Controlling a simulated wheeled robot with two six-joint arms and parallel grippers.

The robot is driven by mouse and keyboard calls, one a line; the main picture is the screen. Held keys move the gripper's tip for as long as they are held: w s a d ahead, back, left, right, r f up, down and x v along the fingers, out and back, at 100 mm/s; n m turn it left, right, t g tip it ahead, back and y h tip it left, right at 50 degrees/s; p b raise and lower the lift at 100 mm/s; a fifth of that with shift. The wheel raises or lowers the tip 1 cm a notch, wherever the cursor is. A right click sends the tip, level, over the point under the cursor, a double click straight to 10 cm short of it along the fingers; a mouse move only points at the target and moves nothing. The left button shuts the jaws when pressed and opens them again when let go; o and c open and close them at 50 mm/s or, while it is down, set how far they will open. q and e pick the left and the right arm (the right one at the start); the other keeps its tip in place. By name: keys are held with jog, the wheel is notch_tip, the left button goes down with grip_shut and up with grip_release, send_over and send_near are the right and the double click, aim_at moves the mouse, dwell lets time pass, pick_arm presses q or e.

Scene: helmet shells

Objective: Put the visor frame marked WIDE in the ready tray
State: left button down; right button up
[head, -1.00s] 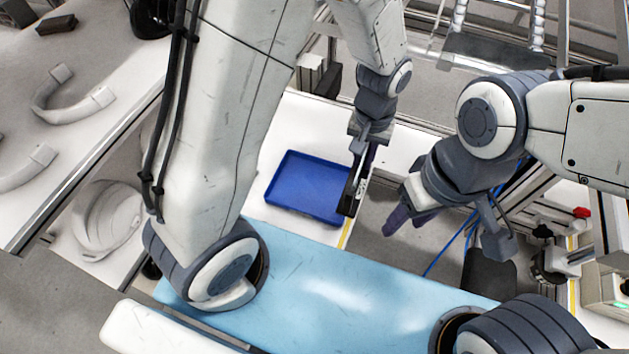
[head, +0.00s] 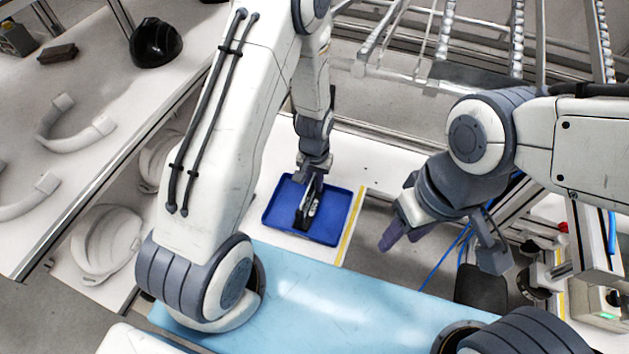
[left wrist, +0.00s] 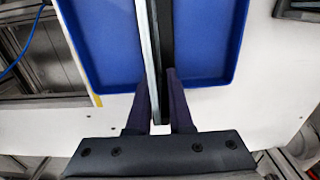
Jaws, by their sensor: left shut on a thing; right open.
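The blue tray (head: 278,217) lies on the white table. My left gripper (head: 313,186) is over the tray, shut on a thin black piece (head: 306,210) with a light marked patch on its side. The marking is too small to read. In the left wrist view the piece (left wrist: 167,50) stands edge-on between the two fingers (left wrist: 158,108), with the blue tray (left wrist: 215,78) behind it. I cannot tell whether the piece touches the tray floor. My right gripper (head: 396,226) is open and empty, to the right of the tray and apart from it.
White curved parts (head: 75,128) lie on the left table. White shells (head: 105,243) sit on a lower shelf, and a black helmet (head: 155,43) is at the back left. A yellow line (head: 350,228) runs right of the tray. Metal racks stand behind.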

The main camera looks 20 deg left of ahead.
pick_arm(q)
jog(key=shift+f, duration=0.25)
jog(key=shift+f, duration=0.15)
jog(key=c, duration=0.8)
grip_release()
